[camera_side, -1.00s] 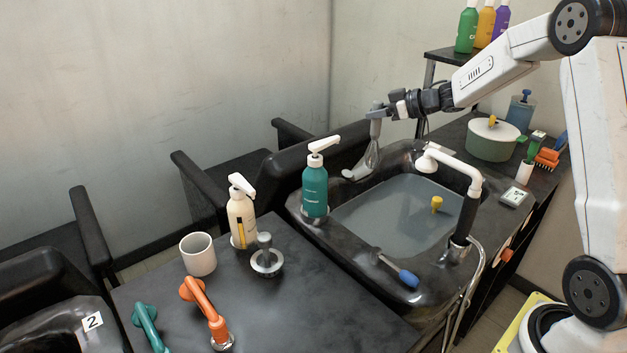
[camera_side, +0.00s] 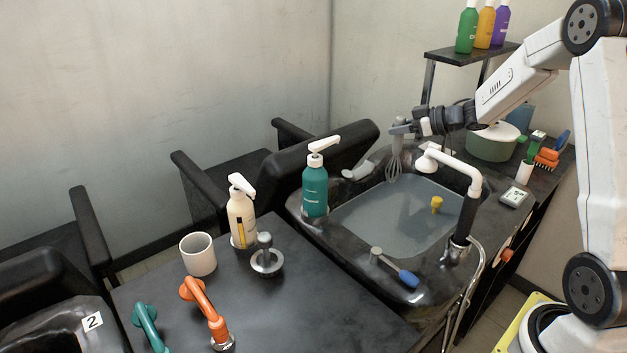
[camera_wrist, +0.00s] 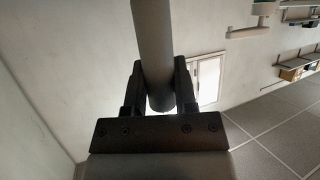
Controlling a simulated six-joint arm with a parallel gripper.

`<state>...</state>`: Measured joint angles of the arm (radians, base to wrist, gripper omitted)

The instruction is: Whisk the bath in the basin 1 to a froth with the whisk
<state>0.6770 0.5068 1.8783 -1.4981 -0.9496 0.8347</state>
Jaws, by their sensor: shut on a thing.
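My gripper (camera_side: 408,128) is shut on the grey handle of the whisk (camera_side: 394,165). The whisk hangs upright with its wire loops down, at the far left part of the basin (camera_side: 325,232). Its lower end is at or just above the grey bath (camera_side: 395,222); I cannot tell whether it touches. In the wrist view the whisk handle (camera_wrist: 153,50) runs between both fingers of my gripper (camera_wrist: 160,95). The bath looks smooth, with no froth showing.
A white shower head (camera_side: 432,160) on a black-handled hose stands at the basin's right. A teal pump bottle (camera_side: 315,188) stands on the left rim. A yellow piece (camera_side: 437,204) shows in the bath.

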